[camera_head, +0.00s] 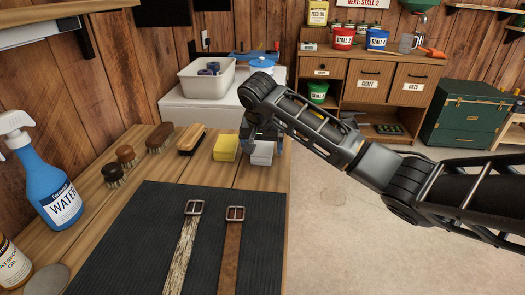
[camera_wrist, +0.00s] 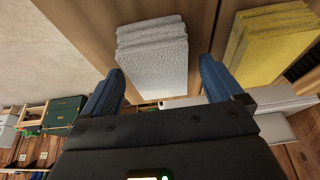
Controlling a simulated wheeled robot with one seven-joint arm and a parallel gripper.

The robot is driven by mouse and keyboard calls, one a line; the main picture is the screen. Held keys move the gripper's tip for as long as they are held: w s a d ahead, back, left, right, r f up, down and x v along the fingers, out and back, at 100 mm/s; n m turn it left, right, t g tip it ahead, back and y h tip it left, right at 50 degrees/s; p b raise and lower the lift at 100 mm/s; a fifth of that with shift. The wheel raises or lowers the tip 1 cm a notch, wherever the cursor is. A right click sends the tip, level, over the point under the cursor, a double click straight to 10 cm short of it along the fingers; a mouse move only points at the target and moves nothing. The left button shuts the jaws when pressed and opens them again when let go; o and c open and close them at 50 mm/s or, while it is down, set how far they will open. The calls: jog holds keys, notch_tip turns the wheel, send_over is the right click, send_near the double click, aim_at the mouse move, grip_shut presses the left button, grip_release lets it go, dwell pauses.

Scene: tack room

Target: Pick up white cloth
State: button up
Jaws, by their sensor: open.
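The white cloth (camera_head: 262,153) is a folded stack lying on the wooden bench, right of a yellow cloth (camera_head: 225,148). In the wrist view the white cloth (camera_wrist: 152,55) shows its textured folded layers. My gripper (camera_head: 265,138) is at the white cloth in the head view, coming down from above. In the wrist view my gripper (camera_wrist: 163,78) has its two blue fingers spread apart, with the near part of the white cloth between them. I cannot tell whether either finger touches it. The yellow cloth (camera_wrist: 270,45) lies to the right in the wrist view.
Several brushes (camera_head: 160,138) lie left of the yellow cloth. A blue spray bottle (camera_head: 48,178) stands at the left. A black mat (camera_head: 150,240) with two straps fills the front. A white bin (camera_head: 207,82) stands behind. The bench's right edge is close to the white cloth.

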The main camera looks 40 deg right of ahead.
jog(key=shift+c, duration=0.3)
jog(key=c, duration=1.1)
jog(key=shift+o, duration=0.2)
jog(key=shift+r+b, duration=0.25)
jog(key=shift+b, duration=0.1)
